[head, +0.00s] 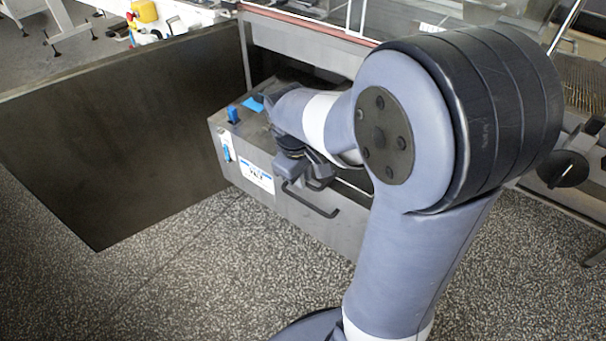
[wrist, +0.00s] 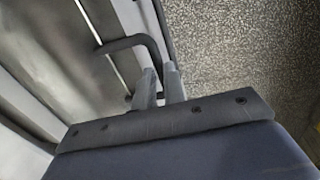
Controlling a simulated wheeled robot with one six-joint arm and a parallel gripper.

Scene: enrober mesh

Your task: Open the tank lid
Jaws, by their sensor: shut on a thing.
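The tank (head: 310,222) is a grey metal box low in the machine's opening, with a white label and blue fittings at its left. A black bar handle (head: 312,207) stands out at its front top edge; it also shows in the wrist view (wrist: 135,42). The lid looks down flat, though my arm hides most of the tank's top. My gripper (head: 318,182) is at the handle. In the wrist view its two fingers (wrist: 160,84) are closed on the handle's near end. The exact contact between the fingertips is hard to see.
A large dark door panel (head: 130,125) stands swung open at the left of the tank. The machine frame (head: 300,35) with clear panels rises above and behind. A black knob (head: 563,169) is at the right. Speckled floor (head: 215,275) is clear in front.

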